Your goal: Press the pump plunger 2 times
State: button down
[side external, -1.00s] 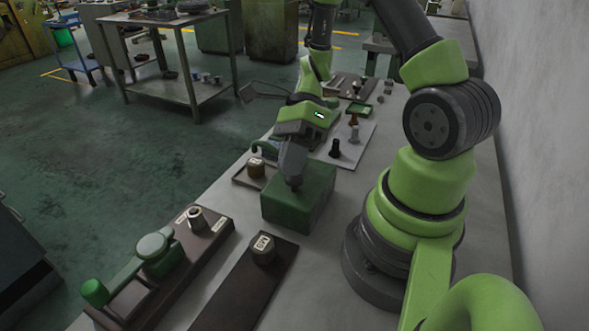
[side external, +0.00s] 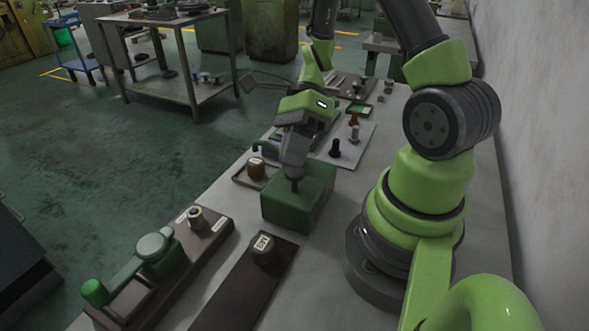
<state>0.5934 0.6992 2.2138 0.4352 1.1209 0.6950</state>
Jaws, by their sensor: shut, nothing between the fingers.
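A dark plate with a labelled knob (side external: 263,248) lies in front of the box. A dark base with a green-capped device (side external: 154,248) is at the front left. A small tray with a brown knob (side external: 256,168) is left of the box. A grey plate (side external: 358,152) with pegs lies behind.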

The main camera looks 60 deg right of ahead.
aim_at(294, 170)
jog(key=shift+r, duration=0.15)
jog(key=shift+r, duration=2.4)
dwell(0.9)
notch_tip(294, 170, up, 4)
jog(key=shift+w+r, duration=0.1)
jog(key=shift+r, duration=0.15)
jog(key=shift+f, duration=4.45)
jog(key=shift+f, duration=0.15)
jog(key=shift+f, duration=0.25)
